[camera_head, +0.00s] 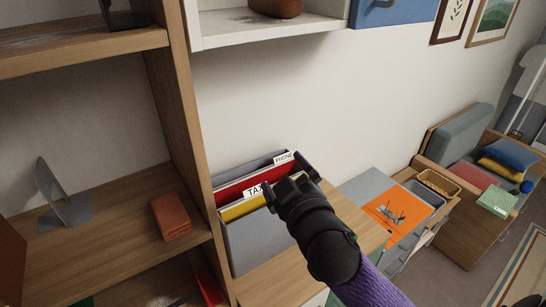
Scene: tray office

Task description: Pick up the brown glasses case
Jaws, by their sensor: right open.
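A brown rounded object (275,8) sits on the white shelf at the top and is cut off by the picture's edge. It may be the brown glasses case, but I cannot be sure. My right gripper (287,179) is open, its two dark fingers apart, over the right part of a grey file box (260,240). The box holds red and yellow folders with tabs reading TAX and PHONE. The gripper partly hides the box. Nothing shows held between its fingers. My left gripper is not in view.
A wooden bookcase at left holds a folded orange-brown cloth-like item (171,216) and a grey metal bookend (62,200). A bench with cushions (510,153) stands farther right.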

